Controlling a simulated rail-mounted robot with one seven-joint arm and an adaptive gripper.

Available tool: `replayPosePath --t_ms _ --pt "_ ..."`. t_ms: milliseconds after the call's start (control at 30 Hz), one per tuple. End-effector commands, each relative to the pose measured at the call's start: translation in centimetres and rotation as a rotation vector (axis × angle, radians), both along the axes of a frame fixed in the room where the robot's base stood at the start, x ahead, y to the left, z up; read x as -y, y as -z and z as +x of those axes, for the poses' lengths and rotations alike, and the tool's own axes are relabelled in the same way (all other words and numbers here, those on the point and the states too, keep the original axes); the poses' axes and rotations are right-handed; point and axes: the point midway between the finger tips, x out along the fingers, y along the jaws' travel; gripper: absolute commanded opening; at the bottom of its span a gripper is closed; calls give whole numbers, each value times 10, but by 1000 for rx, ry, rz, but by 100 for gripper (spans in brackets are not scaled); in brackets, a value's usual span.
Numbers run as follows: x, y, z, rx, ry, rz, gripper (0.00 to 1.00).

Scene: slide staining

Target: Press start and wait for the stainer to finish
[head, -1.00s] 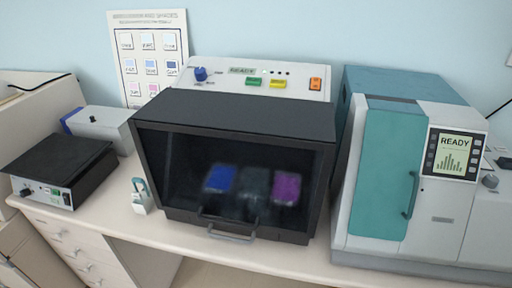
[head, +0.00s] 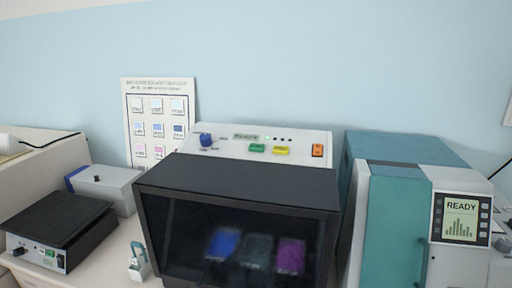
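The stainer (head: 238,182) stands in the middle of the bench in the head view. Its dark front window (head: 190,240) is closed, and blue, dark and purple shapes show dimly behind it. Its white top panel carries a blue knob (head: 206,140), a small display (head: 246,136), a green button (head: 257,148), a yellow button (head: 281,151) and an orange switch (head: 318,150). A green light (head: 267,139) is lit beside the display, whose text is too blurred to read now. My gripper is not in view.
A teal and white machine (head: 395,220) with a screen reading READY (head: 460,218) stands close on the right. A black-topped device (head: 55,220), a grey box (head: 108,185) and a small bottle-like item (head: 138,264) are on the left. A chart (head: 160,125) hangs behind.

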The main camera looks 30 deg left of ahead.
Motion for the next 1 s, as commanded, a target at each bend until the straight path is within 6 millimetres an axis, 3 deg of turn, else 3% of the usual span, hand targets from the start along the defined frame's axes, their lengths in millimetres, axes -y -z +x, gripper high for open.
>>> replayPosePath --t_ms 133,500,1000 --pt "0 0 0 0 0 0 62" --pt "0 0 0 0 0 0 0" --pt "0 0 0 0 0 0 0"
